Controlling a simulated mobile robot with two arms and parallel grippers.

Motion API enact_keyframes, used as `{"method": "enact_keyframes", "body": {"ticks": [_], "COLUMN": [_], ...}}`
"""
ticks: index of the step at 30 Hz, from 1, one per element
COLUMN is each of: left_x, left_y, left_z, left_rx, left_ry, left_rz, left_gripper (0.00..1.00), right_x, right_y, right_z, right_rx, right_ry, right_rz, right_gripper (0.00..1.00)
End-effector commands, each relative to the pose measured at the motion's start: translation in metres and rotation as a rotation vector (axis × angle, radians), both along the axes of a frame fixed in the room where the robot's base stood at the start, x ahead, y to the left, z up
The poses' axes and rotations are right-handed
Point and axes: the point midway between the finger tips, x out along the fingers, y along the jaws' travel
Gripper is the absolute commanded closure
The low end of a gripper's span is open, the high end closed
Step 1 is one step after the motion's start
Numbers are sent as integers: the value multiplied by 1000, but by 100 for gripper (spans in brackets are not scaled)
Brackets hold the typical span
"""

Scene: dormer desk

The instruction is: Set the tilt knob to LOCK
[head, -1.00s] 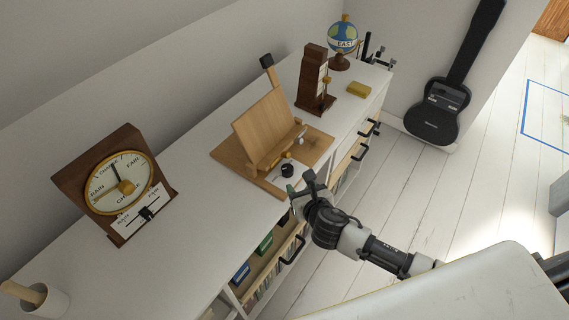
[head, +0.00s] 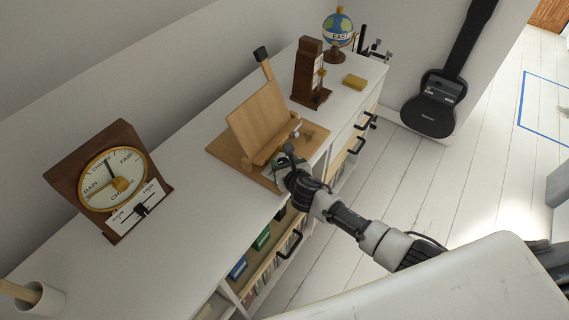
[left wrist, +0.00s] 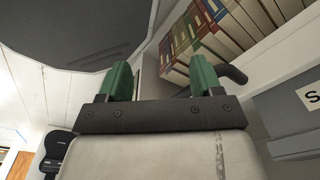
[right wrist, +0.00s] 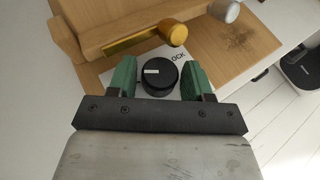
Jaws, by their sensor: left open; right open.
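The tilt knob (right wrist: 158,77) is a black round knob with a white mark, on a white label plate at the front of the wooden stand (head: 262,121). In the right wrist view the mark lies toward the knob's left, and part of a label ending in "CK" shows above right of it. My right gripper (right wrist: 154,80) is open, its green fingers on either side of the knob; I cannot tell whether they touch it. In the head view, the right gripper (head: 284,164) hides the knob. My left gripper (left wrist: 163,80) is open and empty, near shelved books below the desk top.
A brass knob (right wrist: 172,33) and a silver knob (right wrist: 224,11) are close beyond the right gripper. A barometer (head: 115,180) stands left on the white desk (head: 180,160). A wooden box (head: 309,72), yellow block (head: 354,82) and globe (head: 337,32) stand to the right.

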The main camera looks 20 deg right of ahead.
Motion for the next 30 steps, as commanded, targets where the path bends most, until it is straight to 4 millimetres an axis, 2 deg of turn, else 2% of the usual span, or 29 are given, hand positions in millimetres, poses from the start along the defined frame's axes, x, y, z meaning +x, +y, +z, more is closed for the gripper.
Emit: {"method": "enact_keyframes", "body": {"ticks": [2,9,14,22,30], "left_x": [0,0,-1,-1,-1], "left_y": [0,0,0,-1,-1], "left_z": [0,0,-2,-5,-5], "left_rx": [0,0,-1,-1,-1], "left_ry": [1,1,1,1,1], "left_rz": [0,0,-1,-3,-3], "left_gripper": [35,35,35,35,35], "right_x": [0,0,0,0,0], "right_y": [0,0,2,4,3], "right_z": [0,0,-1,-1,0], "right_rx": [0,1,2,2,-1], "right_ry": [0,0,2,1,0], "right_rz": [0,0,-43,-242,-267], "right_gripper": [50,84,84,84,84]}}
